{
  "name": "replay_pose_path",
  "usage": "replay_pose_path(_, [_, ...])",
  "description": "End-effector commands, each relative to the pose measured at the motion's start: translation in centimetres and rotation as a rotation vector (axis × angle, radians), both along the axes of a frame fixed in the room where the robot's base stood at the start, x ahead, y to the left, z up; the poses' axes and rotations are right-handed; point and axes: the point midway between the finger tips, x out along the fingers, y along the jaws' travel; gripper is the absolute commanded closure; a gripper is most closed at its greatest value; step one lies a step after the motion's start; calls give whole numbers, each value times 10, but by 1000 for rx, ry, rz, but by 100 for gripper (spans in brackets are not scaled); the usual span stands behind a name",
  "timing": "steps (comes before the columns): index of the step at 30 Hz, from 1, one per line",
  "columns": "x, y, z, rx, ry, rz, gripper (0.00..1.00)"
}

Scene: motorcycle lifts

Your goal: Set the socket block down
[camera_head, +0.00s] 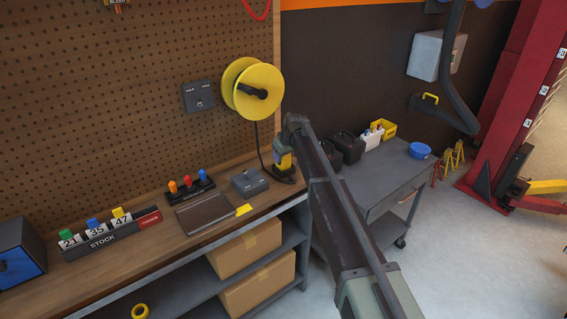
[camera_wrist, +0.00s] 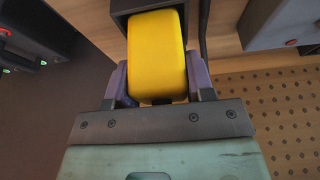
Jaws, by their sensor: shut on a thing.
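The socket block appears to be the yellow block (camera_head: 284,161) at the back right end of the workbench (camera_head: 120,262). In the wrist view the yellow block (camera_wrist: 157,52) sits between my fingers, with a dark part at its far end. My gripper (camera_wrist: 158,84) is shut on it from both sides. In the head view my gripper (camera_head: 282,150) points down just over the bench top. A dark piece shows low by the block. I cannot tell whether the block touches the bench.
A yellow cable reel (camera_head: 252,88) hangs on the pegboard (camera_head: 120,110), its black cable running down near my gripper. A grey box (camera_head: 249,182), a dark flat pad (camera_head: 205,212) and a rack of coloured knobs (camera_head: 188,189) stand to the left. A grey cart (camera_head: 385,182) stands right.

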Motion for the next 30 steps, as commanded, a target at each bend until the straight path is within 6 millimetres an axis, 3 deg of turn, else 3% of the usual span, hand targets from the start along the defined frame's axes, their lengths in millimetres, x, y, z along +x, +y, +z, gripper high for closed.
replay_pose_path(1, [-1, 0, -20, 0, 0, 0, 84])
replay_pose_path(2, [-1, 0, -22, 0, 0, 0, 84])
replay_pose_path(13, [-1, -1, -22, 0, 0, 0, 84])
replay_pose_path(14, [-1, -1, -22, 0, 0, 0, 50])
replay_pose_path(18, [-1, -1, -20, 0, 0, 0, 28])
replay_pose_path(26, [-1, -1, -20, 0, 0, 0, 26])
replay_pose_path(30, [-2, -2, -10, 0, 0, 0, 26])
